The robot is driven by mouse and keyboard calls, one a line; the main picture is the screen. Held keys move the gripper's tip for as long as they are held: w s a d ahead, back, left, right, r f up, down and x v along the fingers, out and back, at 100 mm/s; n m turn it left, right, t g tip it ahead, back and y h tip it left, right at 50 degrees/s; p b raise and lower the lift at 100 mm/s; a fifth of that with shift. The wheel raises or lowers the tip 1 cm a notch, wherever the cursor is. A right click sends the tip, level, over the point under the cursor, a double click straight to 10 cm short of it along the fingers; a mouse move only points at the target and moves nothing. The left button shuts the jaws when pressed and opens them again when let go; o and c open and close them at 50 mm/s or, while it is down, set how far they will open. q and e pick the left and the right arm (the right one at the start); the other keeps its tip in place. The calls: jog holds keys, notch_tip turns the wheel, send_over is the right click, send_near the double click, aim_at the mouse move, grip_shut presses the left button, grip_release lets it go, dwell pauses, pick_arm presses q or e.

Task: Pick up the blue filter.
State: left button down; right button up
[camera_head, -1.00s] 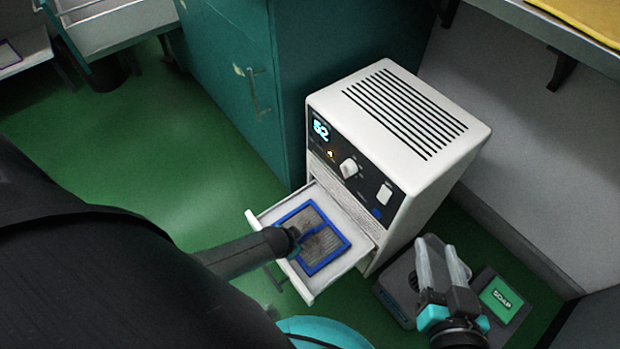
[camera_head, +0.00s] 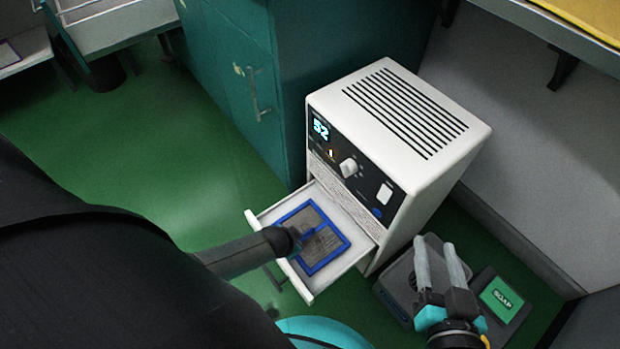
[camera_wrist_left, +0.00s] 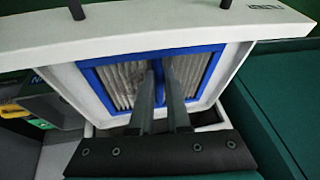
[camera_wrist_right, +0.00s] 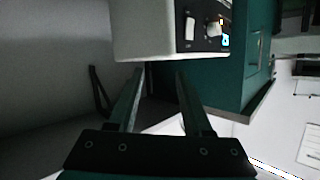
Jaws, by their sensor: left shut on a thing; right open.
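The blue filter (camera_head: 326,248), a blue square frame with a centre bar and grey pleated mesh, lies in the pulled-out drawer (camera_head: 347,215) of a white machine (camera_head: 420,130). My left gripper (camera_head: 304,238) reaches over the drawer front and is shut on the filter's centre bar. In the left wrist view the filter (camera_wrist_left: 201,72) shows between the drawer walls, with my left fingers (camera_wrist_left: 160,72) at its middle bar. I cannot tell whether it is raised off the drawer floor. My right gripper (camera_head: 437,248) is open and empty, in front of the machine's right side.
A dark grey case (camera_head: 398,285) and a box with a green SOAP label (camera_head: 501,299) sit low beside the machine at right. A teal cabinet (camera_head: 235,75) stands behind the machine. Green floor (camera_head: 150,150) is clear at left. A shelf edge juts in at upper right.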

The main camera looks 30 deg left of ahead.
dwell(0.5)
pick_arm(q)
jog(key=shift+r, duration=0.1)
jog(key=shift+r+p, duration=0.9)
jog(key=shift+r, duration=0.1)
notch_tip(320, 180, up, 4)
jog(key=p, duration=0.2)
jog(key=shift+f+p, duration=0.15)
jog(key=shift+p, duration=0.25)
pick_arm(e)
jog(key=s+d+g+h, duration=0.4)
jog(key=s+d+g, duration=0.1)
jog(key=d+g, duration=0.25)
pick_arm(q)
jog(key=shift+r+p, duration=0.5)
jog(key=shift+r, duration=0.15)
notch_tip(320, 180, up, 13)
jog(key=p, duration=0.8)
jog(key=shift+p, duration=0.35)
pick_arm(e)
jog(key=s+d+f+g, duration=0.1)
jog(key=s+d+f, duration=0.1)
jog(key=f, duration=0.7)
jog(key=s+d+f+g+h, duration=0.1)
jog(key=s+f, duration=0.3)
jog(key=f, duration=0.6)
jog(key=shift+s+d+g, duration=0.25)
jog(key=shift+d+g, duration=0.4)
jog(key=shift+d, duration=0.1)
